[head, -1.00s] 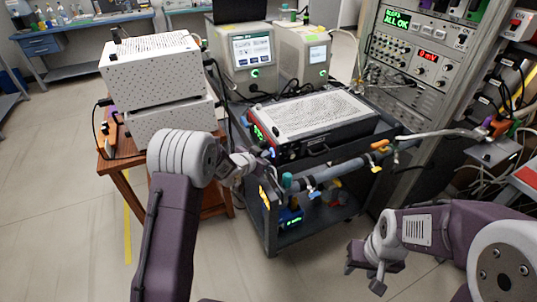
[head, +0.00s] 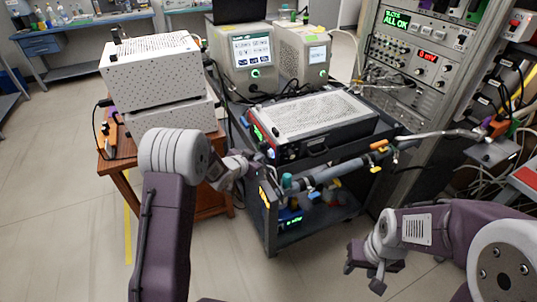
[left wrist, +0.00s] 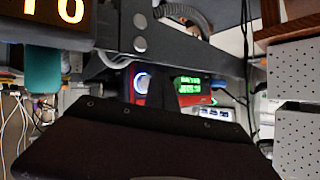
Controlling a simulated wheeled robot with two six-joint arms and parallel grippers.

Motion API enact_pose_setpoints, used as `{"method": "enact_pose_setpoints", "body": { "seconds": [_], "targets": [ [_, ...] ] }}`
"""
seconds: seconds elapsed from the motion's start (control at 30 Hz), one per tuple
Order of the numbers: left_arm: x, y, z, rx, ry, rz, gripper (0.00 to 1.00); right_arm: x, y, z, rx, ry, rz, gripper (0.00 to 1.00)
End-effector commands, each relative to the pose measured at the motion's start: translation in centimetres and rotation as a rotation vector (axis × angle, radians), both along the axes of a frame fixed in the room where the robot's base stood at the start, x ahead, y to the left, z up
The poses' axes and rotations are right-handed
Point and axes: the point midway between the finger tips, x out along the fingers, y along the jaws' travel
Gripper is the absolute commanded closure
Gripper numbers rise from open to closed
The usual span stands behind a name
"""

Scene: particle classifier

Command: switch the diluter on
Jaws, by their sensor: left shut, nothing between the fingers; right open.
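The device I take to be the diluter is a black box with a perforated grey top (head: 310,110) on the cart's upper tray. Its front-left end carries a green display (head: 257,132) and a small blue light. In the left wrist view its round button (left wrist: 141,82) has a lit blue-white ring, beside the lit green display (left wrist: 187,86). My left gripper (head: 258,166) is shut and empty, just in front of that end. Its dark fingers show between button and display in the wrist view; contact cannot be told. My right gripper (head: 364,270) is open and empty, low at right.
White perforated boxes (head: 150,62) stand on a wooden table at left. A pipe with valves (head: 345,174) runs along the cart's front, with a teal cap (head: 287,181) near my left gripper. A lower-shelf unit (head: 290,220) shows green digits. An instrument rack (head: 425,55) stands right.

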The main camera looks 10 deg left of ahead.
Motion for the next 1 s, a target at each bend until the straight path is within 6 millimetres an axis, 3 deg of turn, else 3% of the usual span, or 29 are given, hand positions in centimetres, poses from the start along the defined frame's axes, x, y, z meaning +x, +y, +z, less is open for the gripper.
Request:
{"method": "enact_pose_setpoints", "body": {
  "seconds": [0.17,0.67,1.0],
  "targets": [
    [-0.1,0.2,0.0,0.001,0.001,0.001,1.00,0.0,0.0,0.1,0.000,0.000,0.000,0.56],
    [-2.6,4.0,0.1,0.000,0.000,0.002,1.00,0.0,0.0,1.0,0.000,0.000,0.000,0.56],
    [-2.8,4.1,0.0,0.001,0.000,0.000,1.00,0.0,0.0,1.0,0.000,0.000,0.000,0.56]
  ]
}}
